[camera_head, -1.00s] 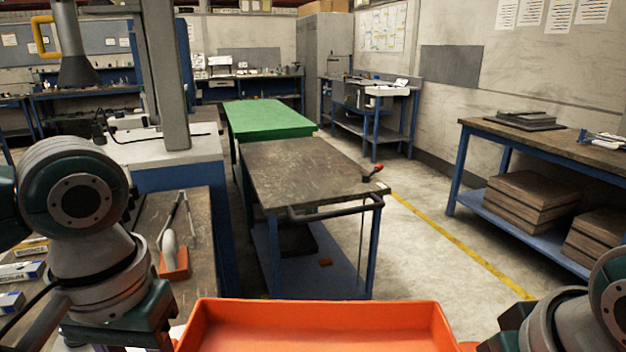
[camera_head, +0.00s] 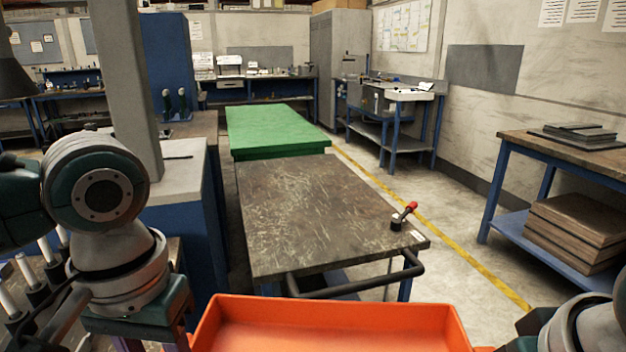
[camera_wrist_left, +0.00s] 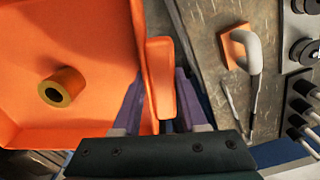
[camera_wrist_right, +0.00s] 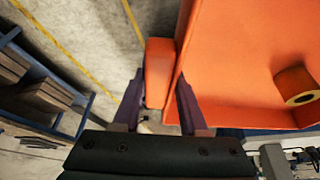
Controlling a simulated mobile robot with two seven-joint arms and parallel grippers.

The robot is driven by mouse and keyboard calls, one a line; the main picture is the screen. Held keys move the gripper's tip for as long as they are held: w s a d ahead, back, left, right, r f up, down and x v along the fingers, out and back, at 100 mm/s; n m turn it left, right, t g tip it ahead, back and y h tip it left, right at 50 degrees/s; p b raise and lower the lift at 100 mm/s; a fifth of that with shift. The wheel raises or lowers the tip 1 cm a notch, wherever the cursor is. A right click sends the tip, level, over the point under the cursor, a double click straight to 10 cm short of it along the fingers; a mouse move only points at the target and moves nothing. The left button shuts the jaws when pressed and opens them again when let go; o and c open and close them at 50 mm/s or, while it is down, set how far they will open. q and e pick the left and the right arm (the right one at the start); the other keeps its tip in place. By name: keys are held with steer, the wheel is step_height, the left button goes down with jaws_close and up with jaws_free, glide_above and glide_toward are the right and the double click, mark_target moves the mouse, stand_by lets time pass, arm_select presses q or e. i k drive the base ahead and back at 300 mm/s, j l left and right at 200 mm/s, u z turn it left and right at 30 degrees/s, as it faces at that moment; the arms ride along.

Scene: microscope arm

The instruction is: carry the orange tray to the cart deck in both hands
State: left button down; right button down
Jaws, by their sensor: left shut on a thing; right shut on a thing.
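The orange tray (camera_head: 330,318) is at the bottom of the head view, in front of me, with only its far part showing. My left gripper (camera_wrist_left: 158,95) is shut on the tray's handle (camera_wrist_left: 160,78) at one end. My right gripper (camera_wrist_right: 158,95) is shut on the handle (camera_wrist_right: 158,72) at the other end. A yellow-brown hollow cylinder (camera_wrist_left: 63,87) lies in the tray; it also shows in the right wrist view (camera_wrist_right: 296,86). The cart deck (camera_head: 310,205) is a worn dark top just beyond the tray. Both gripper tips are out of the head view.
A push bar (camera_head: 360,287) runs along the cart's near edge. A red-handled clamp (camera_head: 403,216) stands at the deck's right corner; the rest of the deck is bare. A green-topped table (camera_head: 270,127) stands behind it. A bench (camera_head: 560,150) is at the right, with floor between.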

mark_target(303, 183)
steer(key=i, duration=2.35)
steer(key=i+u, duration=0.2)
steer(key=i, duration=0.25)
steer(key=i+l+u, duration=0.2)
steer(key=i, duration=0.25)
steer(key=u, duration=0.3)
